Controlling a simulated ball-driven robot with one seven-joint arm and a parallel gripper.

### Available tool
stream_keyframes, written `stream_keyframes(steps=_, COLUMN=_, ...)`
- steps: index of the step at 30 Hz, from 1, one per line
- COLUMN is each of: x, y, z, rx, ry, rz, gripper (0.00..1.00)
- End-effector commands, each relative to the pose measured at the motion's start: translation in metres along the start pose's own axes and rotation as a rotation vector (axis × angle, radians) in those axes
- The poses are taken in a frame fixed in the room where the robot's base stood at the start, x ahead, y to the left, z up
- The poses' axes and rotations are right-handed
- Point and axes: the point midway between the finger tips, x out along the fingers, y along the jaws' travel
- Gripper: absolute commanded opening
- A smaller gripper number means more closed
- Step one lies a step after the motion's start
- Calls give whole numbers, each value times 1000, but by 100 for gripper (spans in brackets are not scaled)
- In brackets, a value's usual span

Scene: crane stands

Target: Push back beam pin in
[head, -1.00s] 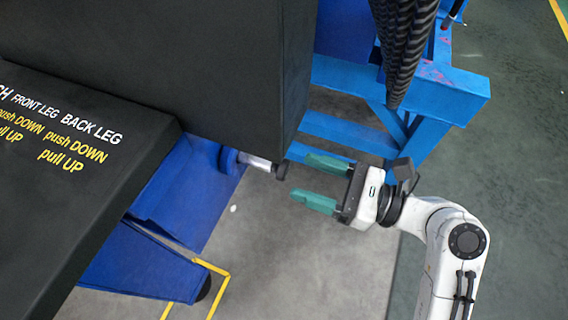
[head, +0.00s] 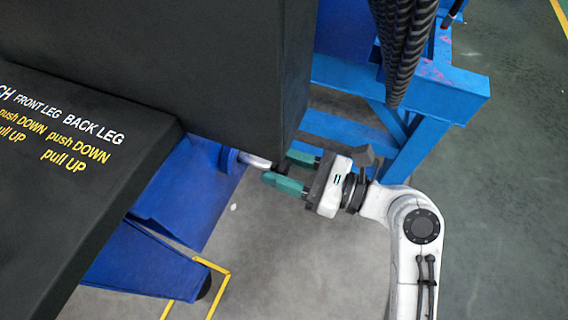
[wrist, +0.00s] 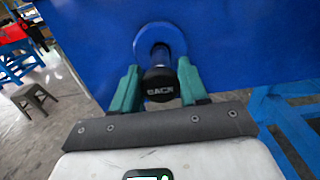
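The back beam pin (head: 258,162) is a silvery rod that sticks out of a blue collar (head: 229,160) on the blue beam. In the wrist view its black end cap (wrist: 160,84), marked "BACK", faces me. My gripper (head: 286,170) has green fingers, which are open. In the wrist view the fingers (wrist: 158,88) stand on either side of the cap, with a small gap visible at the left. In the head view the cap is partly hidden between the fingers.
A dark box (head: 160,60) hangs just above the pin and gripper. A black panel (head: 70,170) with white and yellow lettering is at left. A blue frame (head: 440,95) and dark coiled cables (head: 405,50) stand at right. The grey floor (head: 300,260) below is clear.

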Motion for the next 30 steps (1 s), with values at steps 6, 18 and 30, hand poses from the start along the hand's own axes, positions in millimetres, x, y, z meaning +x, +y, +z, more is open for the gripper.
stream_keyframes(steps=6, x=0, y=0, z=0, rx=0, ry=0, rz=0, gripper=18)
stream_keyframes(steps=18, x=2, y=0, z=2, rx=0, ry=-1, rz=1, gripper=0)
stream_keyframes(steps=30, x=49, y=0, z=3, rx=-2, ry=-3, rz=0, gripper=0)
